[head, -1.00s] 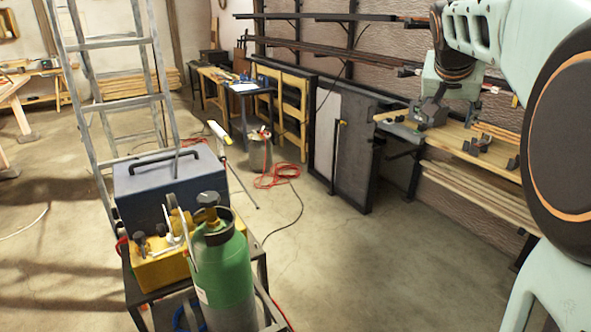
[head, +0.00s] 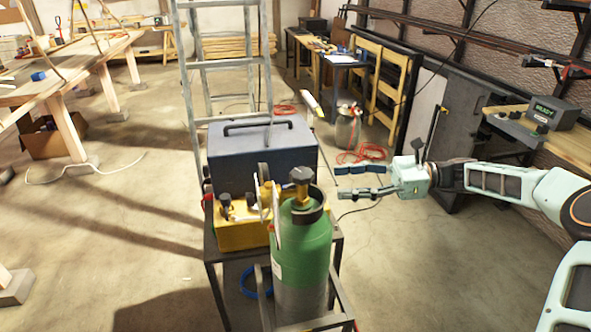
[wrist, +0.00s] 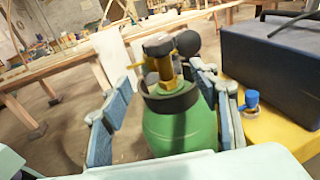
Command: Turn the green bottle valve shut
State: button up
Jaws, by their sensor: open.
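The green bottle (head: 303,250) stands upright on a dark cart; its lower part is grey. Its valve, a dark knob (head: 301,175) on a brass-yellow stem, sits on top inside a dark collar. In the wrist view the green bottle (wrist: 180,132) and the valve knob (wrist: 157,45) show ahead, between the two finger lines. My gripper (head: 342,182) is open and empty, to the right of the valve in the head view, its blue-grey fingers pointing left towards it. The fingers also show in the wrist view (wrist: 160,86). I see no contact with the knob.
A blue case (head: 262,150) with a black handle and a yellow box (head: 238,232) with fittings share the cart (head: 212,262). A grey ladder (head: 222,65) stands behind. A long wooden bench is at left. Open floor lies around the cart.

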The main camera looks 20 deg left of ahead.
aim_at(302, 173)
jog(key=shift+y, duration=0.6)
jog(key=x, duration=0.3)
jog(key=r+p+x, duration=0.1)
jog(key=x, duration=0.3)
jog(key=r+x, duration=0.1)
jog(key=x, duration=0.2)
jog(key=shift+a, duration=0.3)
jog(key=c, duration=1.2)
